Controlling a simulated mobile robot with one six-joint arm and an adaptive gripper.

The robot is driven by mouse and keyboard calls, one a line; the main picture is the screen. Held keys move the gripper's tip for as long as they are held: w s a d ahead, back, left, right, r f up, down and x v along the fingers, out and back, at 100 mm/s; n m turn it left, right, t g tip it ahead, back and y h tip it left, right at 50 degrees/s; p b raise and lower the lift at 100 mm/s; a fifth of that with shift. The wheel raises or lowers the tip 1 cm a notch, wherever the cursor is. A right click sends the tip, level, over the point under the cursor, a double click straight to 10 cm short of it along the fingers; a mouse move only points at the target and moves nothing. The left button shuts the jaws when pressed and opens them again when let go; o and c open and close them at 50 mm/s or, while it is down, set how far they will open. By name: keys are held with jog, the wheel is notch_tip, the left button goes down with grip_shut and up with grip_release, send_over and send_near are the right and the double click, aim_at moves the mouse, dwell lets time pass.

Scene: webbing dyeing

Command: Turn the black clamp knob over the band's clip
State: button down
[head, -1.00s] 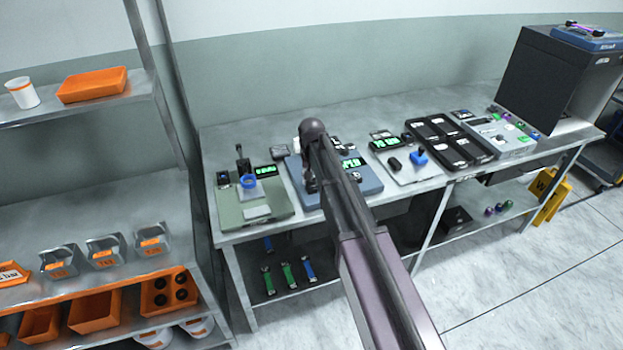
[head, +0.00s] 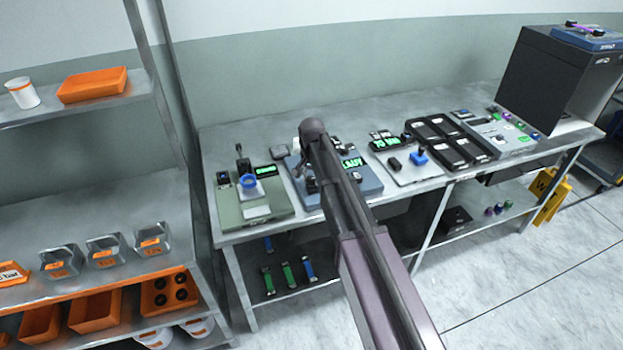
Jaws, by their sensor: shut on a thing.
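My arm reaches over the blue-grey device (head: 370,184) on the bench and hides much of it. My gripper (head: 311,186) points down at the device's left part, small and mostly covered by my own arm. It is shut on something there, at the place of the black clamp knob. The knob, the band and its clip cannot be made out. A green-lit display (head: 352,163) shows on the device, right of my arm; its text is partly hidden.
A pale board (head: 418,174) with a blue-based lever and black trays (head: 465,152) stand to the right. A shelf rack (head: 90,215) with orange bins is at the left.

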jog(key=shift+s, duration=0.1)
jog(key=shift+c, duration=1.5)
grip_release()
jog(key=shift+n, duration=0.3)
